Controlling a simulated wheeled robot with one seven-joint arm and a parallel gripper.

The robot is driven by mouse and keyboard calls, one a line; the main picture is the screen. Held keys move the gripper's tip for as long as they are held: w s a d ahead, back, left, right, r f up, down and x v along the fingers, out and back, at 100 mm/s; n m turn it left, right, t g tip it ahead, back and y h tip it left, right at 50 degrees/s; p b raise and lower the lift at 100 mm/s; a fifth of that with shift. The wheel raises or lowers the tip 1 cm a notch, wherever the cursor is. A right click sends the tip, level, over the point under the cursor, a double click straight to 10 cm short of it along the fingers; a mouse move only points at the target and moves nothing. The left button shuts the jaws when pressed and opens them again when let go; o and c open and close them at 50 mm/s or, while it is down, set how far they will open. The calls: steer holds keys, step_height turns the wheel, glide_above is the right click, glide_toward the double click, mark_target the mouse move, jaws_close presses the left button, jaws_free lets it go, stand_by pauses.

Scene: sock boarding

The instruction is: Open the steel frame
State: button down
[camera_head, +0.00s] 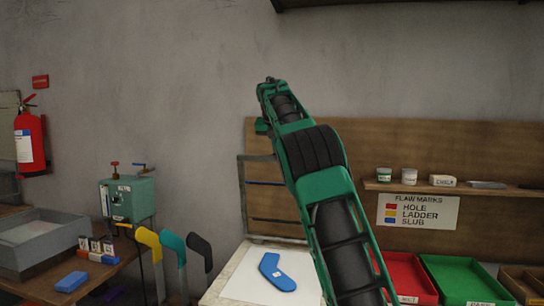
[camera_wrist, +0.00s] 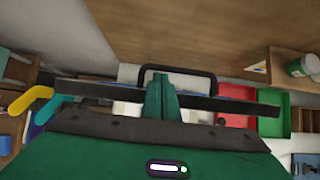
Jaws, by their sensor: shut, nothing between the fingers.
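The steel frame (camera_head: 241,190) is a dark, thin-barred frame standing upright at the back of the pale bench, partly hidden by my arm. In the wrist view a dark bar (camera_wrist: 235,104) runs across the picture with a black loop handle (camera_wrist: 180,69) on it; I take these as part of the frame. My gripper (camera_wrist: 161,88) is shut and empty, its green fingers in front of the bar and overlapping the handle. I cannot tell whether they touch. In the head view my gripper's fingers are not clearly visible.
A blue sock-shaped piece (camera_head: 277,272) lies on the white bench top (camera_head: 240,285). Red (camera_head: 408,275) and green (camera_head: 460,278) trays stand to the right, under a shelf (camera_head: 455,189) with small pots. Yellow, teal and black forms (camera_head: 199,250) stand at left.

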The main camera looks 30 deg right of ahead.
steer(key=shift+w+d+r+t, duration=0.15)
steer(key=shift+w+d+r, duration=0.15)
steer(key=shift+d, duration=0.2)
steer(key=shift+w+d+r+t, duration=0.15)
steer(key=shift+w+d+r, duration=0.05)
steer(key=shift+d+r, duration=0.2)
steer(key=shift+d, duration=0.1)
steer(key=shift+f, duration=0.1)
steer(key=a+f+v, duration=0.1)
steer(key=a+v, duration=0.1)
steer(key=v, duration=0.9)
steer(key=s+d+f+m+g+y, duration=0.1)
steer(key=s+d+f+m+y, duration=0.1)
steer(key=s+f+m, duration=0.7)
steer(key=s+d+f+m+g+y, duration=0.1)
steer(key=s+d+f+m+g, duration=0.1)
steer(key=s+f+m, duration=0.6)
steer(key=s+a+f+m+g, duration=0.1)
steer(key=s+a+f+m, duration=0.3)
steer(key=s+f, duration=0.3)
steer(key=s+a+f+m+g+y, duration=0.1)
steer(key=s+a+f+m, duration=0.2)
steer(key=s+f+m, duration=0.4)
steer(key=s+a+f+m+y, duration=0.1)
steer(key=s+a+f+m, duration=0.3)
steer(key=s, duration=1.7)
step_height(320, 180, down, 5)
steer(key=shift+a+f+m+g, duration=0.15)
steer(key=shift+a+m+g, duration=0.25)
steer(key=shift+m, duration=0.5)
